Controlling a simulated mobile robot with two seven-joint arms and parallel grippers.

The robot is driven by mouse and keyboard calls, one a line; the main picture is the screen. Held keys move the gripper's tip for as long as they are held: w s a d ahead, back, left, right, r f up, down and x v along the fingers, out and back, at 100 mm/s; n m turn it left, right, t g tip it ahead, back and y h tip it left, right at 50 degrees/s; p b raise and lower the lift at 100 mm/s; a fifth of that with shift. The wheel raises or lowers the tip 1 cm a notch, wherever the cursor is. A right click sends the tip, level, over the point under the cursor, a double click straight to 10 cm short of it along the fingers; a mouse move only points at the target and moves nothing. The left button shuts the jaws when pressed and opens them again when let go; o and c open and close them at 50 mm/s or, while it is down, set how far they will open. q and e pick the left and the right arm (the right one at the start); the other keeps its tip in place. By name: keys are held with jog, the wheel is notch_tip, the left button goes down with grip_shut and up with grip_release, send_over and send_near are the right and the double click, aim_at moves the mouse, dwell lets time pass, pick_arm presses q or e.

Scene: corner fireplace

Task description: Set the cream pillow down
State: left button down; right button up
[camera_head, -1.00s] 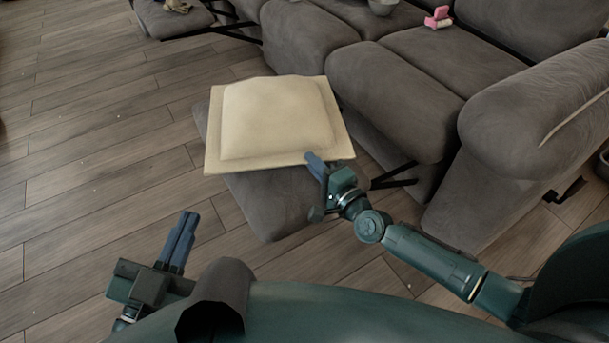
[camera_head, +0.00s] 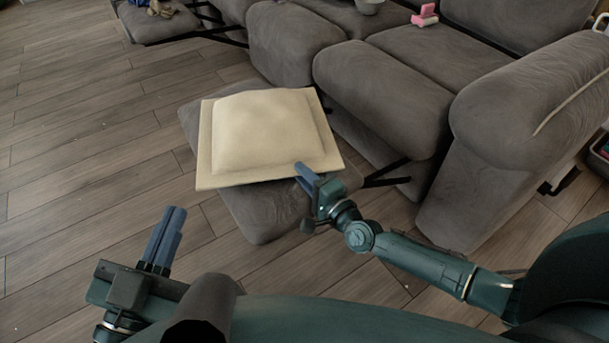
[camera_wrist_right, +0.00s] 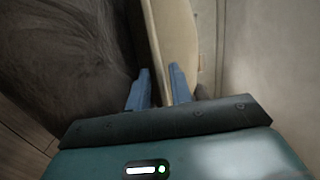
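The cream pillow (camera_head: 265,133) is a square cushion with a flat rim. It lies roughly flat over the grey footrest (camera_head: 262,212), covering much of its top; whether it touches is hard to tell. My right gripper (camera_head: 304,174) is at the pillow's near right rim. My left gripper (camera_head: 166,222) is shut and empty, over the floor at the lower left, apart from the pillow.
The grey sofa (camera_head: 385,95) stands behind and right of the footrest, with its armrest (camera_head: 530,100) at the right. A pink object (camera_head: 425,16) and a bowl (camera_head: 369,6) rest on the seats. Bare wooden floor (camera_head: 85,150) lies to the left.

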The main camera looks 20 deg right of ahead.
jog(key=shift+o, duration=0.7)
jog(key=shift+r, duration=0.1)
jog(key=shift+r+p, duration=0.15)
jog(key=shift+p, duration=0.15)
jog(key=p+v, duration=0.2)
jog(key=v, duration=1)
